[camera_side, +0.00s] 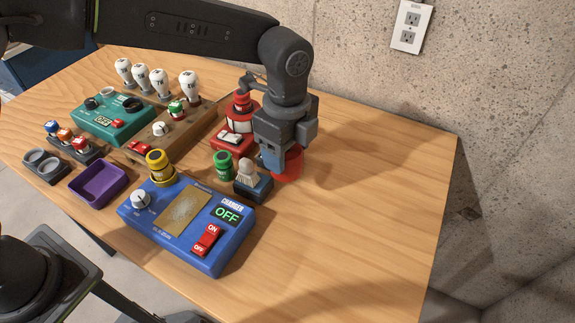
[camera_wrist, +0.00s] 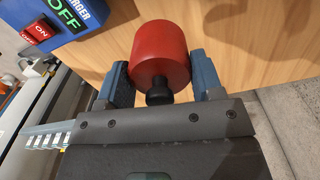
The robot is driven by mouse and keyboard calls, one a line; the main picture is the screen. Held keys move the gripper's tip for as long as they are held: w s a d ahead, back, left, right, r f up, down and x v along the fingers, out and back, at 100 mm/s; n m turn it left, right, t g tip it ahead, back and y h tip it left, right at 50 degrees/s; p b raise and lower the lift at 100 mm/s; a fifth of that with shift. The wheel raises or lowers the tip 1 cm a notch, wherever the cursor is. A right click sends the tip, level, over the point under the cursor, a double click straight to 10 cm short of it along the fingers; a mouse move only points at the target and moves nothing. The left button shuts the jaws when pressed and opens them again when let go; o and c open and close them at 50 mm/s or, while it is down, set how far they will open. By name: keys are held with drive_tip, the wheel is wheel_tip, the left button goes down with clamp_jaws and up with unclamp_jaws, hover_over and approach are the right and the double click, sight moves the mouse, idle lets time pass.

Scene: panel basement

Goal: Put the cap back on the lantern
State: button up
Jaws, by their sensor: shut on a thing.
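The red cap (camera_wrist: 160,52), a round red piece with a black knob, sits between the two blue fingers of my gripper (camera_wrist: 161,82) in the wrist view. In the side view my gripper (camera_side: 276,160) points down, shut on the cap (camera_side: 291,164), whose red side shows below and right of the fingers. I cannot tell whether the cap touches the table. The red lantern (camera_side: 241,108), with a pale middle, stands just left of and behind my gripper. My arm partly hides it, so its top is unclear.
A blue charger box (camera_side: 188,223) reading OFF lies in front, with a yellow battery (camera_side: 159,166) behind it. A green battery (camera_side: 223,165) and a brush in a blue holder (camera_side: 252,180) stand close left of my gripper. The table's right side (camera_side: 370,200) is clear.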

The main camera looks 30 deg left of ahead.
drive_tip(key=w+a+r+n, duration=0.3)
drive_tip(key=w+a+n, duration=0.2)
drive_tip(key=w+a, duration=0.35)
wheel_tip(320, 180, up, 3)
drive_tip(key=n, duration=0.4)
hover_over(241, 92)
drive_tip(key=shift+d, duration=0.15)
drive_tip(key=shift+f, duration=3.2)
drive_tip(key=shift+f, duration=0.15)
drive_tip(key=o, duration=1.2)
drive_tip(key=shift+c, duration=0.2)
drive_tip(key=shift+r, duration=3.5)
